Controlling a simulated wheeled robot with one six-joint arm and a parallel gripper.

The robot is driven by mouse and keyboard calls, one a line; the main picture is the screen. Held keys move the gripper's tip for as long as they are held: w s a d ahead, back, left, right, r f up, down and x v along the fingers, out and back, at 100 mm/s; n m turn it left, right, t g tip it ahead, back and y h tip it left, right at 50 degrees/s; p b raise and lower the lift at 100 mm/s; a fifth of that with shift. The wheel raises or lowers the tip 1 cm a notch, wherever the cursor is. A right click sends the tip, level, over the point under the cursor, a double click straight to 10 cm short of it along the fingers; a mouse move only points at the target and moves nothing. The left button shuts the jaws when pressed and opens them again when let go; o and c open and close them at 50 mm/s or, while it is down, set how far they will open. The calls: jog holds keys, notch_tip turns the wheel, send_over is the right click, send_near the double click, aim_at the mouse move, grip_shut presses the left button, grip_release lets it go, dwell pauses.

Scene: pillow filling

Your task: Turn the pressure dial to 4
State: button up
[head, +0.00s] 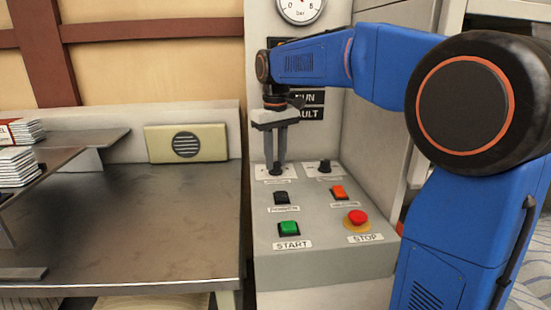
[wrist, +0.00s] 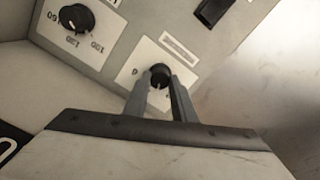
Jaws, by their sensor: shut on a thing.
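My gripper (head: 276,163) points down at the control panel and is shut on the left of two black dials (head: 275,172) at the back. In the wrist view the two fingers (wrist: 161,90) stand on either side of this dial (wrist: 159,71), which sits on a white scale plate. A 0 shows at the plate's left; the other marks are hidden or too small, and I cannot read which mark the dial points to.
Nearer on the panel are a black switch (head: 282,198), an orange switch (head: 339,192), a green START button (head: 289,228) and a red STOP button (head: 357,217). A round gauge (head: 300,8) is above. A metal table (head: 150,225) stands to the left.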

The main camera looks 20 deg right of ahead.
aim_at(275, 163)
jog(key=shift+m, duration=1.9)
jog(key=o, duration=1)
jog(key=shift+o, duration=0.2)
jog(key=shift+r, duration=0.1)
notch_tip(275, 163, up, 17)
jog(key=shift+r, duration=0.15)
